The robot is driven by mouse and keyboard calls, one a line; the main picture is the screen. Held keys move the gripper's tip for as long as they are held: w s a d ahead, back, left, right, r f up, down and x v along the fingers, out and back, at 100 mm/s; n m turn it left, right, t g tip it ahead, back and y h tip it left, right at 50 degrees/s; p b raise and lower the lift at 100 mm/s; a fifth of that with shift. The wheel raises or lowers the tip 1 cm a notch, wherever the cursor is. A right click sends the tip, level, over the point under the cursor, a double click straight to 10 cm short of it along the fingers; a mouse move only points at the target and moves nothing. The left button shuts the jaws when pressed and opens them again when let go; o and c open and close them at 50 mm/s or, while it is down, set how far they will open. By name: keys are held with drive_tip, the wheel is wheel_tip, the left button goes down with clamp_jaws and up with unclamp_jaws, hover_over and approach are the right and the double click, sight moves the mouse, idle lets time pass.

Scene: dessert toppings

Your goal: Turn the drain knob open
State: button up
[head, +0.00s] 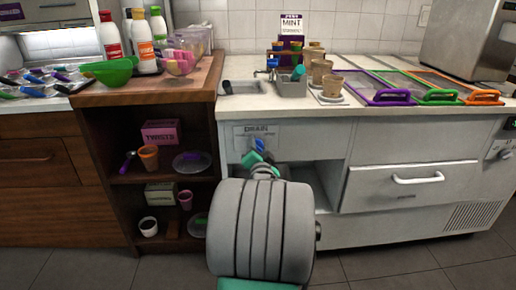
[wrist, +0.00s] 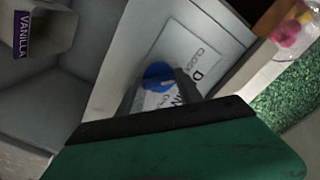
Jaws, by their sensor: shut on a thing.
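The blue drain knob (head: 259,144) sits on the white panel under the counter in the head view, below the label plate reading DRAIN (head: 256,131). The knob also shows in the wrist view (wrist: 157,74), in front of a plate (wrist: 188,60) with partly readable lettering. My gripper (head: 256,158) is at the knob, and its fingers (wrist: 160,92) are shut on it, one on each side. My arm hides the area below the knob. The knob's exact angle against the label is hard to tell.
A sink basin (head: 240,88) is above the panel. To the left, a wooden shelf unit (head: 122,205) holds cups and boxes. To the right are an open recess (head: 318,178) and a drawer handle (head: 418,178). Colored-rim lids (head: 438,97) lie on the counter.

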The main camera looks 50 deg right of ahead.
drive_tip(key=c, duration=0.4)
drive_tip(key=shift+m, duration=0.4)
drive_tip(key=m+p, duration=0.1)
drive_tip(key=m, duration=0.2)
drive_tip(key=m+p, duration=0.1)
drive_tip(key=m, duration=0.3)
drive_tip(key=shift+m+p, duration=0.3)
drive_tip(key=shift+p, duration=0.1)
drive_tip(key=m+p, duration=0.3)
drive_tip(key=m, duration=0.2)
drive_tip(key=shift+p, duration=0.3)
drive_tip(key=m+p, duration=0.3)
drive_tip(key=m, duration=0.1)
drive_tip(key=shift+f, duration=0.2)
drive_tip(key=shift+m, duration=0.4)
